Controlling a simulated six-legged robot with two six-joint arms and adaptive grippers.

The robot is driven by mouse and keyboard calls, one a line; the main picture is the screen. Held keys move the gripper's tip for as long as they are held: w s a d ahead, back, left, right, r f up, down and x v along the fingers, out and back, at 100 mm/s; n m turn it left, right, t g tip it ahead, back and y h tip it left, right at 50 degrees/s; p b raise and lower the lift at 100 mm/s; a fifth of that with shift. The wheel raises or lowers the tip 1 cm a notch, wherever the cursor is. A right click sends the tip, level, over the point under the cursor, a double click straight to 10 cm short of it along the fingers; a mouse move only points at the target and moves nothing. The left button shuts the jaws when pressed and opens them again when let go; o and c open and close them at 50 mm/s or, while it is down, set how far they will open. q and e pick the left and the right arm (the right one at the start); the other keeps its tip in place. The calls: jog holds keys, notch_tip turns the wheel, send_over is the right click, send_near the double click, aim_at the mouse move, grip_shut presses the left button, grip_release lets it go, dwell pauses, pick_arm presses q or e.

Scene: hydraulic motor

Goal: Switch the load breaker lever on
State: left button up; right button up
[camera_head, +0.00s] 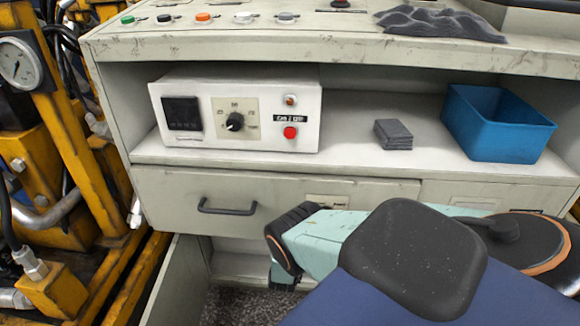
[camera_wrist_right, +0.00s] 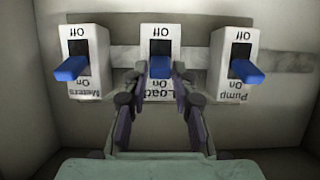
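Three white breaker boxes with blue levers stand in a row in the right wrist view. The load breaker (camera_wrist_right: 160,40) is in the middle, and its blue lever (camera_wrist_right: 160,68) sticks out toward the camera. My right gripper (camera_wrist_right: 158,86) is open, with its fingertips on either side of the load lever. I cannot tell whether they touch it. The load lever sits at the same height in the picture as its neighbours, by the lower part of its slot. In the head view my right arm (camera_head: 330,240) reaches down at the cabinet's lower opening; its gripper is hidden. My left gripper is not in view.
The meters breaker lever (camera_wrist_right: 71,68) and pump breaker lever (camera_wrist_right: 246,71) flank the load breaker. Compartment walls close in on both sides. In the head view, a drawer (camera_head: 225,190) lies above the lower opening, and a control box (camera_head: 200,93) and blue bin (camera_head: 490,130) stand on the shelf.

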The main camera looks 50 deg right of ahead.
grip_shut()
jog(key=shift+w+d+r+g+y+p, duration=0.1)
jog(key=shift+r+g+y+p, duration=0.15)
jog(key=shift+g+y+p, duration=0.2)
jog(key=o, duration=0.5)
grip_release()
jog(key=shift+r, duration=0.1)
jog(key=v, duration=1.2)
